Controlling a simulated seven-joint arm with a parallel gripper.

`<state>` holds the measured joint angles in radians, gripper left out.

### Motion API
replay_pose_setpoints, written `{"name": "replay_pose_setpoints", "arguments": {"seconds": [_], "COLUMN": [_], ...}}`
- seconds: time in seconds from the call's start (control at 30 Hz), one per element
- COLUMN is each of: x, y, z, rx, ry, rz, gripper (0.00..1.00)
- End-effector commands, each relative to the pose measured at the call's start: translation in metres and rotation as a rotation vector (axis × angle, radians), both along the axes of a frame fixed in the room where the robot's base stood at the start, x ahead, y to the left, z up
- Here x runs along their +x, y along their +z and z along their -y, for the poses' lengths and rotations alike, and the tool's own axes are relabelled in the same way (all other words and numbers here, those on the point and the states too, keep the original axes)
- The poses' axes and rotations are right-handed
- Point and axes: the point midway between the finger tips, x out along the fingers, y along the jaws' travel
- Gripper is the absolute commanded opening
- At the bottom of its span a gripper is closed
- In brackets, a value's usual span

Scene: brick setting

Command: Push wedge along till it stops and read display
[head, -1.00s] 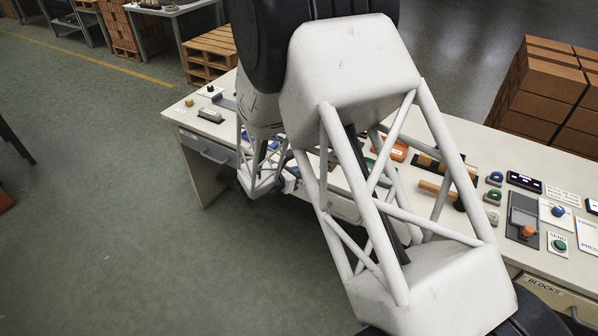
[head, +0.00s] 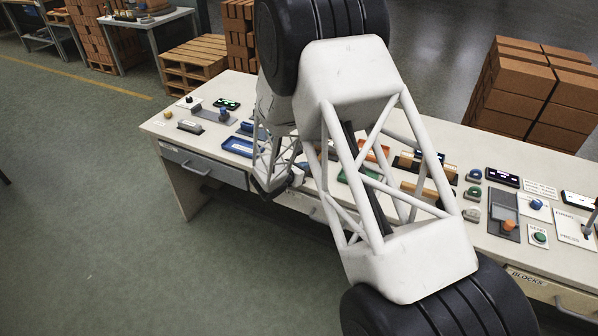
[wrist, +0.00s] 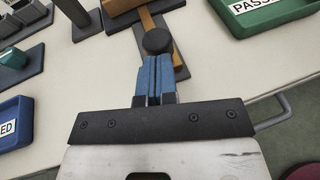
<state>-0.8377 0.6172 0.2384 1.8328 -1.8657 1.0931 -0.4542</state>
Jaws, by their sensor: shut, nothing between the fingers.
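The wrist view shows my gripper (wrist: 154,62), its two blue fingers together and empty. Its tips are just short of a round black knob (wrist: 157,41); I cannot tell if they touch it. The knob sits over a narrow tan strip (wrist: 149,20) on a dark grey base, with a wider tan block (wrist: 118,4) at the top edge. This may be the wedge; no label on it is seen. In the head view my arm hides most of this spot.
In the wrist view a green tray (wrist: 262,27) lies right and a blue tray (wrist: 12,138) lower left. Buttons, a lever and another display (head: 502,177) occupy the bench's right side.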

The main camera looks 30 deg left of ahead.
Motion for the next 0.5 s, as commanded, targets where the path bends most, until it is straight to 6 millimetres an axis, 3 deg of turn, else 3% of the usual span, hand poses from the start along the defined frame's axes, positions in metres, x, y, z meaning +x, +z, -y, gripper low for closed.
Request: {"name": "replay_pose_setpoints", "arguments": {"seconds": [0.5], "x": [0.008], "y": [-0.0002], "z": [0.0006], "rx": [0.0], "ry": [0.0], "rz": [0.0], "gripper": [0.0]}}
